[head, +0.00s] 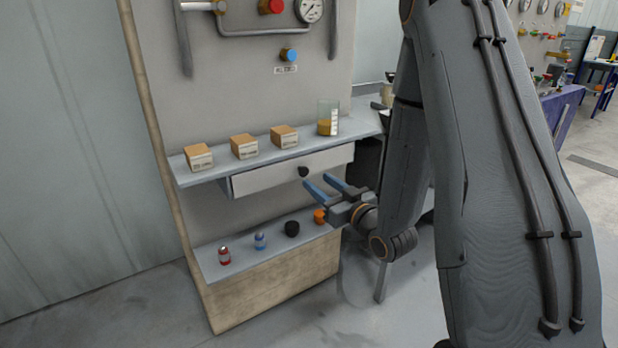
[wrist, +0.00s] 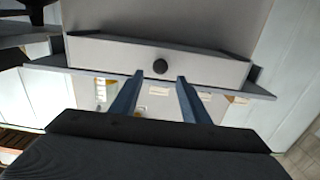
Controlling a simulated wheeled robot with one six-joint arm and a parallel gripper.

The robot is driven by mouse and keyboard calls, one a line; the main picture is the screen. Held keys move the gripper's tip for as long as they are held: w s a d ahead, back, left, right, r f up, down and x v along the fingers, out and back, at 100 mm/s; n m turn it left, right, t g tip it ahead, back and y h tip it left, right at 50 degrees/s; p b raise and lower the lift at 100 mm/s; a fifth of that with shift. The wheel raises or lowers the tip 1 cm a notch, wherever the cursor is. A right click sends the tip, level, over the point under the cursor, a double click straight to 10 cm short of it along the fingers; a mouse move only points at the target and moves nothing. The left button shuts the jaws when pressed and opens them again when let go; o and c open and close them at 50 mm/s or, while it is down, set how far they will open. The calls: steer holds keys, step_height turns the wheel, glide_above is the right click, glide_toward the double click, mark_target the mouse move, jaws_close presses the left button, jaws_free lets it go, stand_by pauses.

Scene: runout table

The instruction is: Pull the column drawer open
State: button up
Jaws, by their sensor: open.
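The drawer (head: 270,180) has a pale front and sits under the upper shelf of the panel; it looks shut or nearly so. Its round black knob (head: 303,171) is toward the right of its front. My gripper (head: 326,184) is open and empty, its two blue fingers pointing at the drawer front just right of and below the knob in the head view. In the wrist view the drawer front (wrist: 205,68) spans the upper part, and the knob (wrist: 160,66) lies just beyond the fingertips (wrist: 159,76), centred between them. No contact with the knob is visible.
On the upper shelf (head: 220,167) stand several small boxes (head: 244,146) and a beaker (head: 328,118) with amber contents. The lower shelf (head: 243,263) holds a red bottle (head: 224,256), a blue bottle (head: 260,241), a black item (head: 292,228) and an orange item (head: 320,216) below my gripper.

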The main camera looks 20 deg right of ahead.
mark_target(305, 172)
steer(key=x, duration=0.6)
steer(key=shift+c, duration=0.3)
steer(key=shift+s, duration=0.1)
jaws_close()
